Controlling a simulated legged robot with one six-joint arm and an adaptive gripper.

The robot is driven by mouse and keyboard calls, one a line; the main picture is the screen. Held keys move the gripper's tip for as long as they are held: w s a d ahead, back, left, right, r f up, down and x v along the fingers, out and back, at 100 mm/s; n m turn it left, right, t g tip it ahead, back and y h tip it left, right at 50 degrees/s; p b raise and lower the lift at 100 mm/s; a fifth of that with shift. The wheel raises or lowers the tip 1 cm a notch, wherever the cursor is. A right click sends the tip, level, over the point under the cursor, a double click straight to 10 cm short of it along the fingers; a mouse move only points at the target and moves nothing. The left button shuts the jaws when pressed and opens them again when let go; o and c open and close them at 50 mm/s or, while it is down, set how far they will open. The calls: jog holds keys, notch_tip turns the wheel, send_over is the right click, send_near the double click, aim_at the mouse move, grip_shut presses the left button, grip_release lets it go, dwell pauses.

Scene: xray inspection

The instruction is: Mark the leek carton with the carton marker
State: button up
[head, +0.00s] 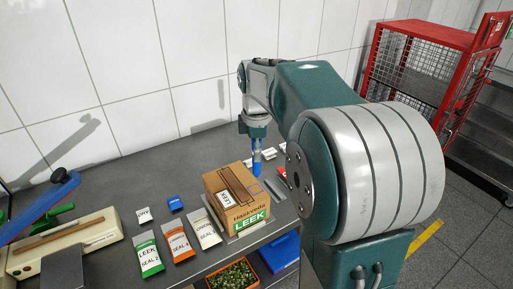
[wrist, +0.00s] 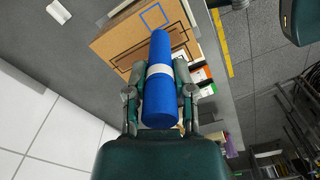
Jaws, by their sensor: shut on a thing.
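The leek carton (head: 212,187) is a brown box on the grey counter, with a white LEEK label on top and a green LEEK label on its front. It also shows in the wrist view (wrist: 118,42), with a blue square outline and dark lines on its face. My gripper (wrist: 160,72) is shut on the carton marker (wrist: 160,105), a blue cylinder with a white band. In the head view the marker (head: 257,162) hangs upright just beside the carton's right back side. Whether its tip touches anything cannot be told.
Seal packets (head: 149,255) lie left of the carton, with a cream sealer with a blue lever (head: 50,205) farther left. Small labels and grey pieces lie right of the carton. A crate of greens (head: 233,275) and a blue bin (head: 280,252) sit below. A red cage (head: 415,70) stands right.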

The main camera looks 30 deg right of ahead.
aim_at(257, 168)
jog(key=shift+f, duration=2.55)
jog(key=shift+d+f, duration=0.1)
jog(key=shift+f, duration=0.5)
jog(key=shift+w, duration=1.05)
jog(key=shift+s, duration=0.2)
jog(key=shift+s, duration=0.9)
jog(key=shift+w, duration=0.15)
